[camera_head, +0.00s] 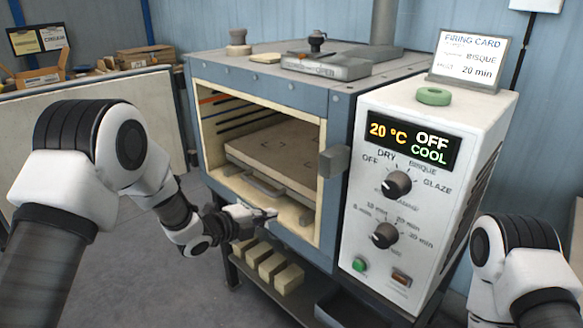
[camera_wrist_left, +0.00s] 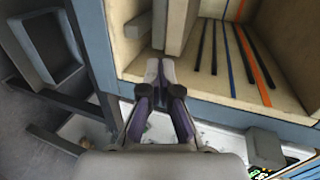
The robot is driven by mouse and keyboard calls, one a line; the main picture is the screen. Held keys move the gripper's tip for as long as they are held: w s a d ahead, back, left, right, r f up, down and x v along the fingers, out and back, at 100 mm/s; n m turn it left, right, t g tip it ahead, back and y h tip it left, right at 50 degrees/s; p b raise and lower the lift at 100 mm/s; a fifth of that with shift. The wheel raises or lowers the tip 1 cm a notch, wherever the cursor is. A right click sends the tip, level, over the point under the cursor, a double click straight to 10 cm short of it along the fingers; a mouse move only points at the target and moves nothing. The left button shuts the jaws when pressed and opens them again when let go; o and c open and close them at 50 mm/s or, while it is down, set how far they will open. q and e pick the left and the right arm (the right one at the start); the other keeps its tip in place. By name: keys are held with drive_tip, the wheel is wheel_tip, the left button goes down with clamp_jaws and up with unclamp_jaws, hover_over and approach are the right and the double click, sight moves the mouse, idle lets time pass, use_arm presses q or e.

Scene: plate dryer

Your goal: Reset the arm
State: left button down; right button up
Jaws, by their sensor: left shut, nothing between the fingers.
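My left arm comes in from the left in the head view. Its gripper (camera_head: 262,214) is at the lower front edge of the open kiln (camera_head: 338,120), just in front of the handle of the pale shelf slab (camera_head: 275,150) inside. In the left wrist view the two fingers (camera_wrist_left: 160,68) are together and hold nothing. Their tips point at the kiln opening. I cannot tell whether they touch the kiln. My right arm (camera_head: 520,265) shows only in part at the lower right; its gripper is out of view.
The control box (camera_head: 420,190) reads 20 °C, OFF, COOL. A firing card (camera_head: 470,58) and a green ring (camera_head: 433,96) stand on top of it. Several pale blocks (camera_head: 270,265) sit on the rack below the kiln. Open floor (camera_head: 130,290) lies at the left front.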

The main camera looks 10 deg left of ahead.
use_arm(q)
drive_tip(key=s+a+f+n+g+y+p, duration=0.2)
drive_tip(key=s+f+n+p, duration=0.2)
drive_tip(key=s+f, duration=0.35)
drive_tip(key=s+a+f+n+g+y+p, duration=0.25)
drive_tip(key=s+f+p, duration=0.25)
drive_tip(key=s+f, duration=0.3)
drive_tip(key=s+a+f+n+g+y+p, duration=0.1)
drive_tip(key=s+a+n+g+y, duration=0.1)
drive_tip(key=s+n, duration=0.8)
drive_tip(key=s+a+n+g+y, duration=0.2)
drive_tip(key=s+a+n+g, duration=0.3)
drive_tip(key=s, duration=1.2)
drive_tip(key=n, duration=0.4)
drive_tip(key=shift+s+a+f+n+p, duration=0.3)
drive_tip(key=shift+s+f+n+p, duration=0.05)
drive_tip(key=shift+f, duration=0.05)
